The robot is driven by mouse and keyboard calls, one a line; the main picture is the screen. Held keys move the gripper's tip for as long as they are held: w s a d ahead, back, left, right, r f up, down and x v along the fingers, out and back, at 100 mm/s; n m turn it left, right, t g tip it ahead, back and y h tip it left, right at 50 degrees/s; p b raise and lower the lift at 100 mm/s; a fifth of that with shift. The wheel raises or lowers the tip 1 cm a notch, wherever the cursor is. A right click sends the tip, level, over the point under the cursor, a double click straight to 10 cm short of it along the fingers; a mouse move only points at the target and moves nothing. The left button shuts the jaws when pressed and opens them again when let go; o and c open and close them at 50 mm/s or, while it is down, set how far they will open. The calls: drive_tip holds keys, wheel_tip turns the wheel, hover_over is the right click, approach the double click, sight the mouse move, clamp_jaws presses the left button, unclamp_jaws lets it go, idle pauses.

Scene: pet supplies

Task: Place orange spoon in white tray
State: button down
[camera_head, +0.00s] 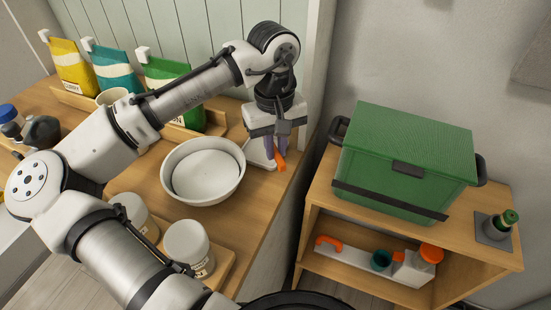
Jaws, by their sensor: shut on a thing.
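An orange spoon (281,162) shows at the tips of my gripper (275,150), which is shut on it at the right edge of the wooden counter. Only a short orange part of the spoon is visible; the fingers hide the rest. A small white flat piece (258,154) lies on the counter just left of the fingers, partly covered by them; I cannot tell whether the spoon touches it. A long white tray (345,257) lies on the lower shelf at the right. An orange curved thing, a teal cup and a white container with an orange top are on or by it.
A white bowl (204,171) stands left of my gripper. White jars (189,248) stand nearer, and food bags (116,72) at the back. A green lidded crate (405,160) and a green-capped bottle (500,224) are on the right shelf unit's top. A gap separates counter and unit.

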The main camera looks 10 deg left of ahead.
drive_tip(key=shift+f, duration=2.55)
drive_tip(key=c, duration=1.4)
unclamp_jaws()
drive_tip(key=shift+f, duration=0.1)
drive_tip(key=shift+c, duration=0.2)
drive_tip(key=r, duration=0.4)
drive_tip(key=r+b, duration=0.1)
drive_tip(key=r, duration=0.7)
drive_tip(key=shift+w+a+r, duration=0.1)
drive_tip(key=shift+w+a, duration=0.1)
drive_tip(key=shift+w, duration=0.05)
